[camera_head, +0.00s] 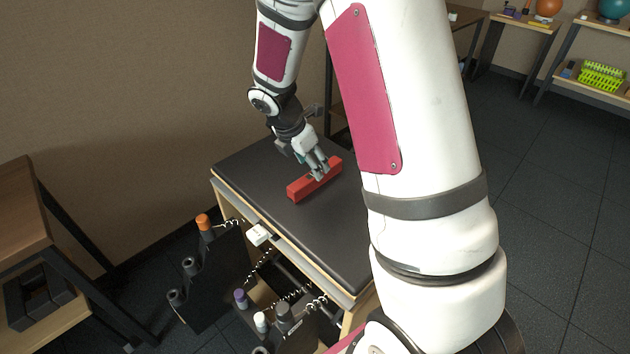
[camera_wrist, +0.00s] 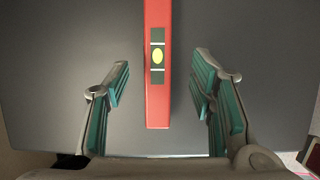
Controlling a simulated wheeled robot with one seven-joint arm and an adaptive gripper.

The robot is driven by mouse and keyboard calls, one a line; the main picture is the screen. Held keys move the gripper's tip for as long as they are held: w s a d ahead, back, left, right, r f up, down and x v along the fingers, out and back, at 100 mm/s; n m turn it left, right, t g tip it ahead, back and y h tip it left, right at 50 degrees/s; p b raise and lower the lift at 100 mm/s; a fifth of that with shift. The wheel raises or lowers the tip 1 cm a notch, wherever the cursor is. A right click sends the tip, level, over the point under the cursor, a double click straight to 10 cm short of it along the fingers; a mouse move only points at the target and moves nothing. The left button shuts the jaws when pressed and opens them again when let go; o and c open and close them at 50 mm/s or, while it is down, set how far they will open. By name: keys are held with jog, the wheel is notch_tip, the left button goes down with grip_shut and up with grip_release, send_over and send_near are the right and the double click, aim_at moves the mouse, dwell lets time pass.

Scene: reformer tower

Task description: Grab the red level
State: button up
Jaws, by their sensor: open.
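The red level (camera_head: 299,190) lies flat on the dark padded top of the reformer tower (camera_head: 320,232). My gripper (camera_head: 318,172) is just above it, near the level's middle. In the wrist view the level (camera_wrist: 157,100) runs up the picture between my gripper's two fingers (camera_wrist: 160,85), with its yellow vial facing me. The fingers are spread, with a clear gap on each side of the level. The level's far end runs out of the top of the wrist view. In the head view the fingers cover part of it.
Handles on coiled cords, one with an orange top (camera_head: 203,222), hang at the tower's near side. A wooden table (camera_head: 22,215) stands at left. Shelves with balls and a green basket (camera_head: 602,76) stand at the far right. The floor between is clear.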

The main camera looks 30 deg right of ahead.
jog(key=shift+b+x, duration=1.25)
jog(key=shift+x, duration=1.7)
jog(key=shift+w+r, duration=0.1)
jog(key=shift+w, duration=0.05)
grip_shut()
